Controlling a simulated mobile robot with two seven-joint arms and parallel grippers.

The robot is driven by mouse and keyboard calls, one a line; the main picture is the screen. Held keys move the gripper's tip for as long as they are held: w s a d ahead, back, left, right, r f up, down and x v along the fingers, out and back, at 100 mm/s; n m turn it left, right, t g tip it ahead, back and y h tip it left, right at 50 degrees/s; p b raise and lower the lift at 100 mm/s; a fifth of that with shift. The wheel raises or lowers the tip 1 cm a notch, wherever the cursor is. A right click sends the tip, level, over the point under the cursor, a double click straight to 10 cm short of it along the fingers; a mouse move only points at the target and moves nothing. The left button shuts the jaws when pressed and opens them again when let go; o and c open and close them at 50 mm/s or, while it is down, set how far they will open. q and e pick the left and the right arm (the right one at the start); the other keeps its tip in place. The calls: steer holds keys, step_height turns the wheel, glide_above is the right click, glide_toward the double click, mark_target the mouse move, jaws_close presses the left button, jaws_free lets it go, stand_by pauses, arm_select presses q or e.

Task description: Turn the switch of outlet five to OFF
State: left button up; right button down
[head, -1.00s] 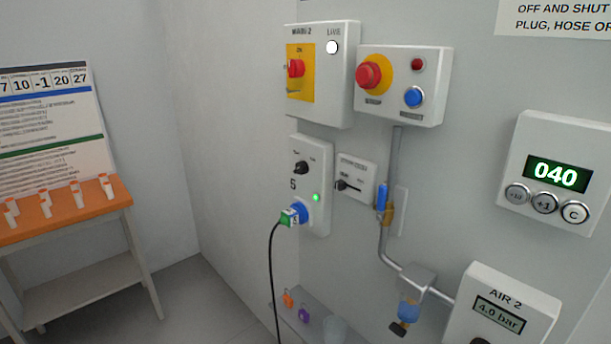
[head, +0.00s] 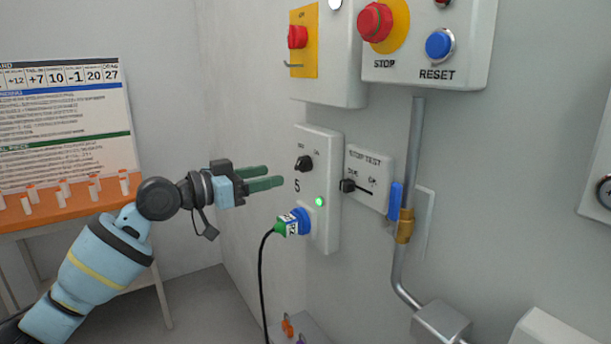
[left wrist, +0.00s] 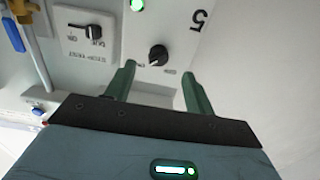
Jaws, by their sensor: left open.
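The outlet five panel (head: 322,225) is a pale box on the wall marked 5. Its black rotary switch (head: 303,163) sits near the top, with a lit green lamp (head: 320,201) below. A blue socket (head: 302,220) holds a green and white plug (head: 287,225) with a black cable. My left gripper (head: 274,177) is open and empty, just left of the panel, its fingers pointing toward it. In the left wrist view the switch (left wrist: 158,55) appears upside down, ahead of and between the open fingers (left wrist: 158,85), apart from them. My right gripper is not in view.
A stop test box (head: 370,172) with a black lever (head: 348,186) is right of the panel. A blue-handled valve (head: 396,197) on a pipe is further right. Red STOP (head: 375,22) and blue RESET (head: 439,45) buttons are above. An orange-topped table (head: 75,208) stands at left.

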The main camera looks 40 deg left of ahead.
mark_target(297, 167)
arm_select(q)
steer(key=x, duration=0.2)
steer(key=p+x, duration=0.1)
steer(key=x, duration=0.3)
steer(key=shift+r, duration=0.4)
steer(key=shift+p+x, duration=0.4)
steer(key=shift+x, duration=0.45)
steer(key=shift+f, duration=0.15)
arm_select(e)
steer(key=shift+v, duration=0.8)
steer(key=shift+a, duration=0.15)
arm_select(q)
steer(key=c, duration=0.9)
steer(key=shift+c, duration=0.4)
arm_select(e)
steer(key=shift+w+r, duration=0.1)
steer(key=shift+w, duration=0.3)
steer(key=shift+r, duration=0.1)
